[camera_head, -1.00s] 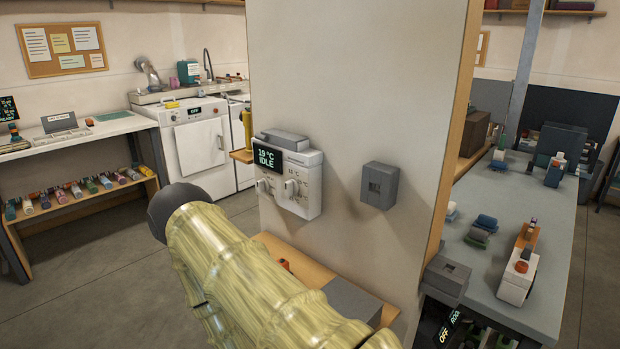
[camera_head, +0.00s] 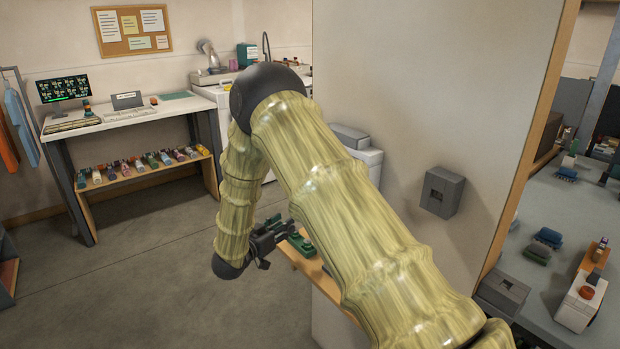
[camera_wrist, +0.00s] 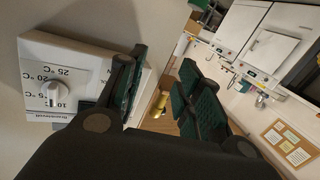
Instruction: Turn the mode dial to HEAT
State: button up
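The white thermostat unit (camera_head: 371,162) is on the side of the pale wall panel, mostly hidden behind my arm in the head view. In the wrist view, the thermostat (camera_wrist: 85,60) appears rotated at the left, and its round white knob (camera_wrist: 55,93) with °C marks around it shows. The mode dial cannot be made out; part of the thermostat is behind a finger. My gripper (camera_wrist: 165,92) is open and empty, its green-padded fingers apart, one overlapping the thermostat in the picture. In the head view my gripper (camera_head: 275,233) hangs low, left of the panel.
A grey box (camera_head: 441,192) is fixed to the panel right of the thermostat. A wooden ledge (camera_head: 312,268) juts out below. A yellow object (camera_wrist: 158,104) shows beyond the fingers. Open floor (camera_head: 140,270) lies to the left; a desk (camera_head: 130,124) stands behind.

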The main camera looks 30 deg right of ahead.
notch_tip(320, 180, up, 12)
jog(key=d+m+g+h, duration=0.1)
jog(key=m+g+h, duration=0.1)
jog(key=m+g, duration=0.35)
jog(key=w+d+p, duration=0.1)
jog(key=d+p, duration=0.2)
jog(key=d, duration=0.8)
jog(key=shift+w, duration=0.4)
jog(key=shift+a+f, duration=0.1)
grip_shut()
